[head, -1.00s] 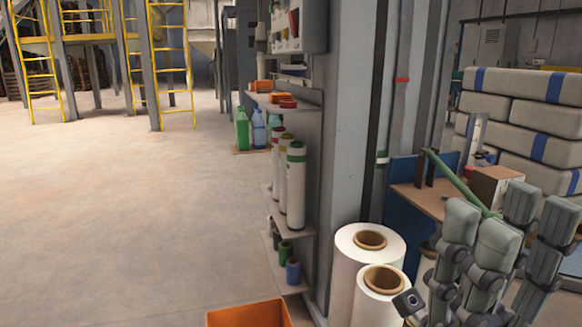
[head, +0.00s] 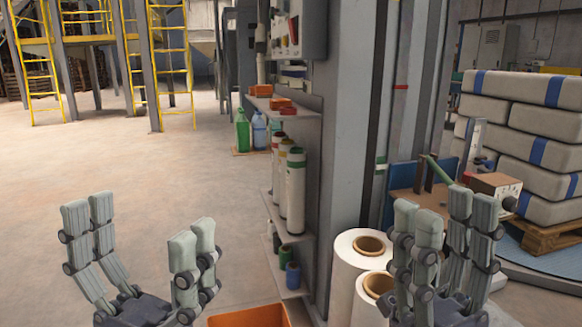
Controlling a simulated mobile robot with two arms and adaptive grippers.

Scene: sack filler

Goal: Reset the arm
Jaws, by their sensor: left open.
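My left gripper (head: 145,235) is in the lower left of the head view. Its grey jointed fingers stand upright and wide apart, with nothing between them, over the bare floor. My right gripper (head: 445,220) is at the lower right, in front of the white rolls and the small workbench. Its fingers point up with a narrow gap showing, but I cannot tell how far they are open. I see nothing held in it.
White rolls (head: 357,250) stand by the grey column (head: 345,120). An orange bin (head: 250,316) is at the bottom. Shelves (head: 300,205) hold tubes and bottles. Stacked sacks (head: 520,125) lie on a pallet (head: 550,237) at right. The floor at left is clear.

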